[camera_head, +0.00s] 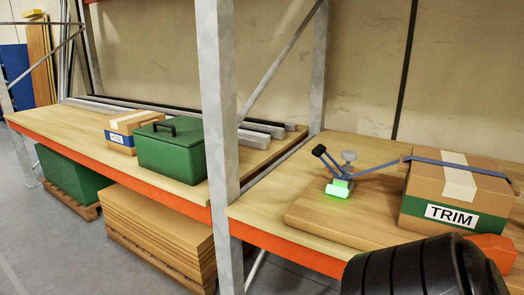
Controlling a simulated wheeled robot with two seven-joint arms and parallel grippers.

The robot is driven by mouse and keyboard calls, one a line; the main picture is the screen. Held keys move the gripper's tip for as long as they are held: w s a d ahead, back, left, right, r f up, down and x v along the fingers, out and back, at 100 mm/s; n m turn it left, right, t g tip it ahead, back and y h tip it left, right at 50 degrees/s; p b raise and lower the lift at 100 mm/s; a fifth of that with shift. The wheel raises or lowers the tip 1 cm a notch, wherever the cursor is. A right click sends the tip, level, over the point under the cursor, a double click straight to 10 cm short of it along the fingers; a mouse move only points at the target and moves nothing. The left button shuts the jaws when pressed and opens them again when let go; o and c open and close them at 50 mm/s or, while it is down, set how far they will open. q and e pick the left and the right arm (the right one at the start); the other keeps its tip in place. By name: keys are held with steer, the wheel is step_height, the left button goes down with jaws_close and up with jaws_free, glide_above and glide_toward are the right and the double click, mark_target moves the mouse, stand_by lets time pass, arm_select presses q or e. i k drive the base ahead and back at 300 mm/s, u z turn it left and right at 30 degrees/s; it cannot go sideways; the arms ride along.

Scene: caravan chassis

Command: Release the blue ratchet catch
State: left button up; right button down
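The blue ratchet (336,170) sits on the wooden shelf board at the right, with dark-tipped levers raised up to the left. A bright green glowing block (339,189) is at its base, in front of a grey knob (348,157). A blue strap (380,166) runs from the ratchet to the right and over a cardboard box marked TRIM (420,188). I cannot tell at this size whether the catch is engaged. Neither of my grippers' fingers shows.
A grey rack upright (219,130) stands left of the ratchet's bay. A green case (170,155) and a smaller carton (122,138) stand on the left shelf. A black ridged part with orange beside it, which I cannot identify, fills the lower right foreground. Bare board lies around the ratchet.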

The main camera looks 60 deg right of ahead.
mark_target(349, 156)
steer(key=z, duration=0.3)
steer(key=i, duration=1.35)
steer(key=z, duration=1.5)
steer(key=i, duration=0.55)
steer(key=z, duration=0.6)
